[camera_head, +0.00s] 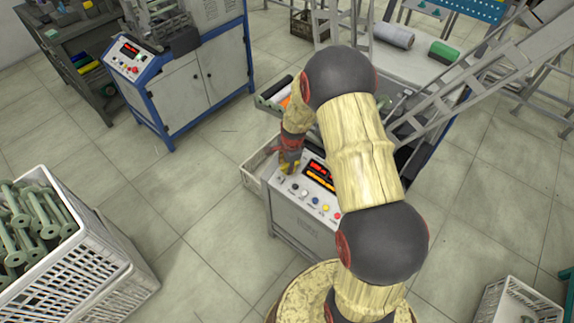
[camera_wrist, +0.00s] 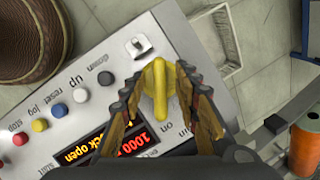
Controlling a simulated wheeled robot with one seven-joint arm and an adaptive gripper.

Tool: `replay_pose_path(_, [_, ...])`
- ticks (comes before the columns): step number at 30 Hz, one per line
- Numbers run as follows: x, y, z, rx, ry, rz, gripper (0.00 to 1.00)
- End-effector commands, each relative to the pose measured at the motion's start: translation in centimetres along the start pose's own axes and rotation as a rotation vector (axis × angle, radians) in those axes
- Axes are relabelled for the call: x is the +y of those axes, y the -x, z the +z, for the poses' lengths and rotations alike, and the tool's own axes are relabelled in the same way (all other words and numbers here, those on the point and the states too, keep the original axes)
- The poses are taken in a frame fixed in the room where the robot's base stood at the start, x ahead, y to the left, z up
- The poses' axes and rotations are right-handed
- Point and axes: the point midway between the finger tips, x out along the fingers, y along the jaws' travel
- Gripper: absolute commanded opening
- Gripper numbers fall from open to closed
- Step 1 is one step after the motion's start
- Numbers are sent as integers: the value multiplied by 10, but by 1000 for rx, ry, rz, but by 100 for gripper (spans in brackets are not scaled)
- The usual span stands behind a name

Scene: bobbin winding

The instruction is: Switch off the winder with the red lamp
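The near winder (camera_head: 300,222) stands under my arm, with a sloped control panel on top. In the wrist view its panel (camera_wrist: 85,118) carries a yellow rotary knob (camera_wrist: 158,88), a lit red and yellow display (camera_wrist: 120,143) and a row of buttons. My gripper (camera_wrist: 161,88) is open, with a finger on each side of the yellow knob and visible gaps between. In the head view my gripper (camera_head: 290,160) is over the panel's left end. A second winder (camera_head: 195,75) at upper left has a lit display too. I cannot make out a red lamp on either winder.
A white crate of green bobbins (camera_head: 75,260) stands at lower left, and another white crate (camera_head: 515,303) at lower right. A grey ladder-like frame (camera_head: 470,70) is at right. Open floor (camera_head: 215,215) lies left of the near winder.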

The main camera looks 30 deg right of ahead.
Motion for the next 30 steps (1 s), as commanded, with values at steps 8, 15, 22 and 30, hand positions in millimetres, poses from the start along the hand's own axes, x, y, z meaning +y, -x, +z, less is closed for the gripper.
replay_pose_path(8, [0, 0, 0, 0, 0, 0, 15])
replay_pose_path(15, [0, 0, 0, 0, 0, 0, 2])
replay_pose_path(22, [0, 0, 0, 0, 0, 0, 0])
replay_pose_path(30, [0, 1, 0, 0, 25, 11, 0])
